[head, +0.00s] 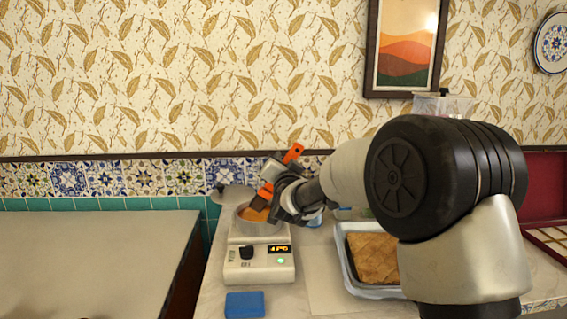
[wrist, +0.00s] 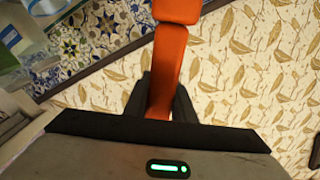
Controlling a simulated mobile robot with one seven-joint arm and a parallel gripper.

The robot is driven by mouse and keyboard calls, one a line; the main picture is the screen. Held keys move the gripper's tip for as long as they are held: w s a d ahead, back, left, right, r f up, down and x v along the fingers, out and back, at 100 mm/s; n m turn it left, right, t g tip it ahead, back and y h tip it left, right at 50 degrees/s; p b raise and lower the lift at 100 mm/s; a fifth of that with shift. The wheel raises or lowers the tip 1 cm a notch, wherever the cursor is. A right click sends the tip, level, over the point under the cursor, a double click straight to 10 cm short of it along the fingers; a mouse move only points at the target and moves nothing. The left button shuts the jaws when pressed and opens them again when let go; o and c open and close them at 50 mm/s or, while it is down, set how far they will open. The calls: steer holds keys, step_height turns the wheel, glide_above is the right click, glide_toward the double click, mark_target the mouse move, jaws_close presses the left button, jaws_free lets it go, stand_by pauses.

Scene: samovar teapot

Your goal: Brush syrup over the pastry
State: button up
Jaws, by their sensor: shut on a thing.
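My gripper (head: 280,199) is shut on an orange-handled brush (head: 293,153). The handle (wrist: 168,65) also shows between the dark fingers in the wrist view. In the head view the brush slants down to the left, and its dark lower end is at a bowl (head: 242,214) of orange liquid (head: 254,214). I cannot tell whether the tip touches the liquid. The bowl sits on a white appliance (head: 258,262) with a lit display. The brown pastry (head: 372,258) lies in a pale tray (head: 345,270) to the right, partly hidden by my arm.
A blue block (head: 244,304) lies in front of the appliance. A clear container (head: 440,104) stands behind my arm. A bare table (head: 95,260) is at the left, across a gap. A patterned red-edged box (head: 545,240) is at the right.

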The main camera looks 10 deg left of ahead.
steer(key=shift+f+b, duration=0.85)
steer(key=shift+b, duration=0.05)
stand_by(2.0)
steer(key=shift+r, duration=0.1)
step_height(320, 180, up, 7)
steer(key=p, duration=0.3)
steer(key=shift+r+p, duration=0.15)
steer(key=shift+p, duration=0.2)
stand_by(0.5)
